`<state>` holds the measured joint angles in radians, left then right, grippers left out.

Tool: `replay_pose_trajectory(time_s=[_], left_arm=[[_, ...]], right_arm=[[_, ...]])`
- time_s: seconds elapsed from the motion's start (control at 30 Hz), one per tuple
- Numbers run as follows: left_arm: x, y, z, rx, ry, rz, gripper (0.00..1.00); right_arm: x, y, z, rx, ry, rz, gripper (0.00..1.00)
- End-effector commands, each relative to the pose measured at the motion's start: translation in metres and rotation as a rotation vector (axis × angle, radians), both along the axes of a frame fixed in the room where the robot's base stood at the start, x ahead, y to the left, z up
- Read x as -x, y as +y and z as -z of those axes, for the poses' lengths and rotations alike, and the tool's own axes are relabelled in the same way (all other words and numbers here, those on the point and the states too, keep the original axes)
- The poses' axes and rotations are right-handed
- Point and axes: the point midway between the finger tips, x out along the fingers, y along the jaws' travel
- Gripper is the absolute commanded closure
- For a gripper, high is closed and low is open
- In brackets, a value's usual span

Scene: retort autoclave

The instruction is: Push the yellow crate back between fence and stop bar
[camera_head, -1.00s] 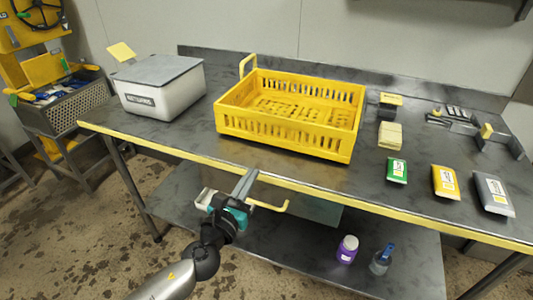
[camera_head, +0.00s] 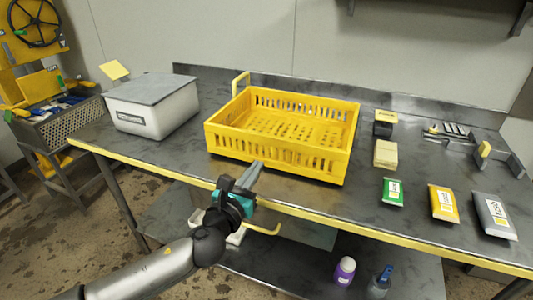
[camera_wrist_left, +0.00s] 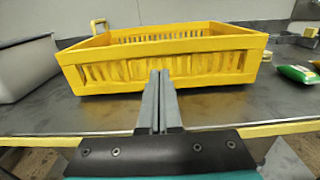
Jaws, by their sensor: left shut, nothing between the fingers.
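The yellow crate (camera_head: 280,141) is empty, with slotted walls, and sits flat on the metal table. A yellow upright loop (camera_head: 240,78) stands at its back left corner. A dark block with a yellow top (camera_head: 384,122) is right of the crate; I cannot tell which parts are the fence and stop bar. My left gripper (camera_head: 257,166) is shut and empty, its fingers pointing at the crate's front wall. In the left wrist view the fingertips (camera_wrist_left: 160,74) overlap the lower front wall of the crate (camera_wrist_left: 205,70); I cannot tell whether they touch. My right gripper is out of view.
A white lidded box (camera_head: 155,112) stands left of the crate. A pale yellow block (camera_head: 385,154) and green (camera_head: 393,190), yellow (camera_head: 443,202) and grey (camera_head: 493,214) pouches lie to the right. A yellow strip edges the table front. Bottles stand on the lower shelf.

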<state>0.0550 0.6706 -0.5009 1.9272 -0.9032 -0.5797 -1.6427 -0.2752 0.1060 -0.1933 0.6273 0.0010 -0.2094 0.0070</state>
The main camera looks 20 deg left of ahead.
Motion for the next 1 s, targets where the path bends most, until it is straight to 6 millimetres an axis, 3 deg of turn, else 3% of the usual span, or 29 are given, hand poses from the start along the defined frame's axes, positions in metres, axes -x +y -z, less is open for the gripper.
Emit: replay_pose_trajectory(time_s=[0.3,0.5,1.0], left_arm=[[-0.048,-0.001,0.0,0.002,-0.002,-0.002,1.0],[-0.067,-0.002,0.0,0.001,-0.001,0.0,1.0],[-0.074,-0.002,0.0,0.001,0.0,0.0,1.0]], right_arm=[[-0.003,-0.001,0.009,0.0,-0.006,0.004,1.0],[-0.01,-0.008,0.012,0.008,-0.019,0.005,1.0],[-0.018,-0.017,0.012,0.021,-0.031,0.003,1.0]])
